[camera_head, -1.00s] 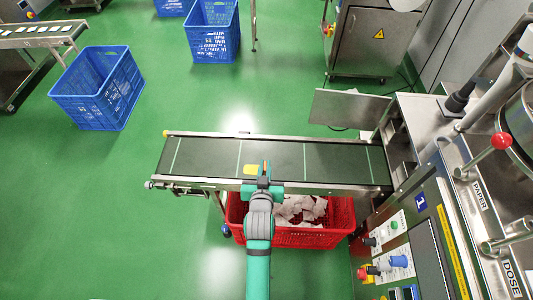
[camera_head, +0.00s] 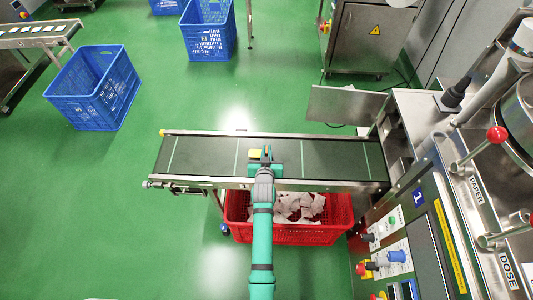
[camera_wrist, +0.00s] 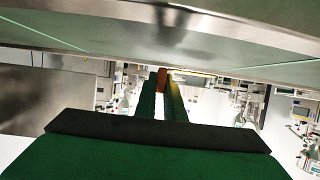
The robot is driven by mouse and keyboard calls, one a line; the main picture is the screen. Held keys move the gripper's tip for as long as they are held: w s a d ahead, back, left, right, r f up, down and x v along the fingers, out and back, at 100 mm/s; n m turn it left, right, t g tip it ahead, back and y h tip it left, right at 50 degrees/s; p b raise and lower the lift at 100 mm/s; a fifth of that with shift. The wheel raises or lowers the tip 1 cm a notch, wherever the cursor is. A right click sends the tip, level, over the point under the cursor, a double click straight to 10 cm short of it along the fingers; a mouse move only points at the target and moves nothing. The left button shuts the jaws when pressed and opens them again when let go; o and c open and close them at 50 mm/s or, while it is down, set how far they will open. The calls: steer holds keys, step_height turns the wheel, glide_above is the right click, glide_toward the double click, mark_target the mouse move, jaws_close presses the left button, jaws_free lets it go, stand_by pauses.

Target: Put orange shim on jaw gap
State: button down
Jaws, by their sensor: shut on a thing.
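My gripper (camera_head: 266,154) is over the conveyor belt, near its front edge, at the end of my green arm. In the wrist view my gripper (camera_wrist: 161,96) has its two green fingers shut on the orange shim (camera_wrist: 162,77), which shows between the fingertips. In the head view the shim is too small to make out clearly. A small yellow piece (camera_head: 255,153) shows just left of my fingers; I cannot tell whether it touches them. I cannot identify the jaw gap in either view.
The dark conveyor belt (camera_head: 205,157) has metal side rails. A red crate (camera_head: 290,236) holding pale scraps stands below its front side. A machine with a control panel (camera_head: 392,258) and a red-knobbed lever (camera_head: 497,134) stands at the right. Blue crates (camera_head: 93,88) stand on open green floor.

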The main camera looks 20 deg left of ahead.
steer(key=shift+f, duration=0.9)
steer(key=shift+f, duration=0.1)
steer(key=c, duration=1.9)
jaws_free()
steer(key=shift+o, duration=0.2)
steer(key=v, duration=1.2)
steer(key=shift+s, duration=0.15)
